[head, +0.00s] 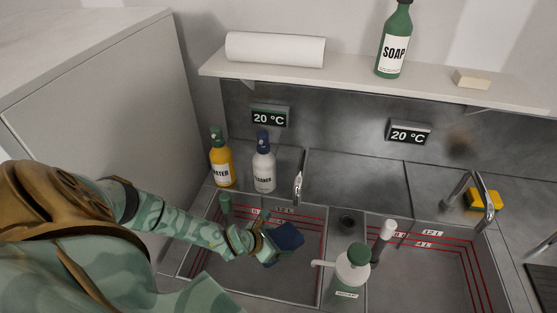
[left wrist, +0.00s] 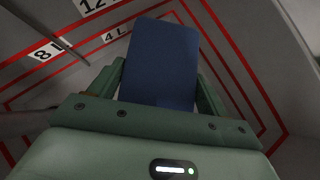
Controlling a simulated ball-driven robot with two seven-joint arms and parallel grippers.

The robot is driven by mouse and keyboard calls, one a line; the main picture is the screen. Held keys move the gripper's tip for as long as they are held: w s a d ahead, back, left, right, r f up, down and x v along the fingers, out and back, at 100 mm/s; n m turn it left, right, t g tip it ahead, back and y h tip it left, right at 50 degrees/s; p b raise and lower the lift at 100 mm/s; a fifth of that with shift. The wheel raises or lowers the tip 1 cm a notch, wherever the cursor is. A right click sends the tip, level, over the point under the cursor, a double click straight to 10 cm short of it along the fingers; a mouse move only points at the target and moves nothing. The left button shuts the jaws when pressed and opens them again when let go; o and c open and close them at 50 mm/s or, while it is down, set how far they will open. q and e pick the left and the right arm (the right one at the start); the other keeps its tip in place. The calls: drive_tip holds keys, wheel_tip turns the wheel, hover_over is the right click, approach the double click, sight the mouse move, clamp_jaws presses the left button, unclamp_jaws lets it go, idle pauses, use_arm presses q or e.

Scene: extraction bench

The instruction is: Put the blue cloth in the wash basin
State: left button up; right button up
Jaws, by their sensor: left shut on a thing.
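The blue cloth (head: 288,237) is a dark blue, flat-looking piece. My left gripper (head: 268,246) is shut on it, over the left wash basin (head: 300,272). In the left wrist view the cloth (left wrist: 162,62) stands between the two green fingers of my left gripper (left wrist: 160,88). Behind it I see the basin's grey wall with red level lines and 8, 4 and 12 litre labels. How far the cloth is above the basin floor is hard to tell. My right gripper is not in view.
A yellow bottle (head: 221,165) and a white cleaner bottle (head: 264,170) stand behind the left basin. A tap (head: 298,187) rises at its back edge. A pump bottle (head: 350,272) stands at the front between the basins. The right basin (head: 420,275) looks empty.

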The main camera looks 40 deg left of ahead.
use_arm(q)
drive_tip(key=f+b, duration=0.1)
drive_tip(key=f, duration=0.1)
drive_tip(key=d+f+b, duration=0.1)
drive_tip(key=f, duration=0.1)
drive_tip(key=f+b, duration=0.2)
drive_tip(key=shift+s+d+f, duration=0.2)
drive_tip(key=shift+d+f, duration=0.05)
drive_tip(key=shift+d, duration=0.05)
wheel_tip(320, 180, down, 4)
drive_tip(key=b, duration=0.2)
drive_tip(key=shift+b, duration=0.4)
drive_tip(key=shift+r, duration=0.2)
drive_tip(key=shift+f, duration=0.15)
drive_tip(key=o, duration=1.1)
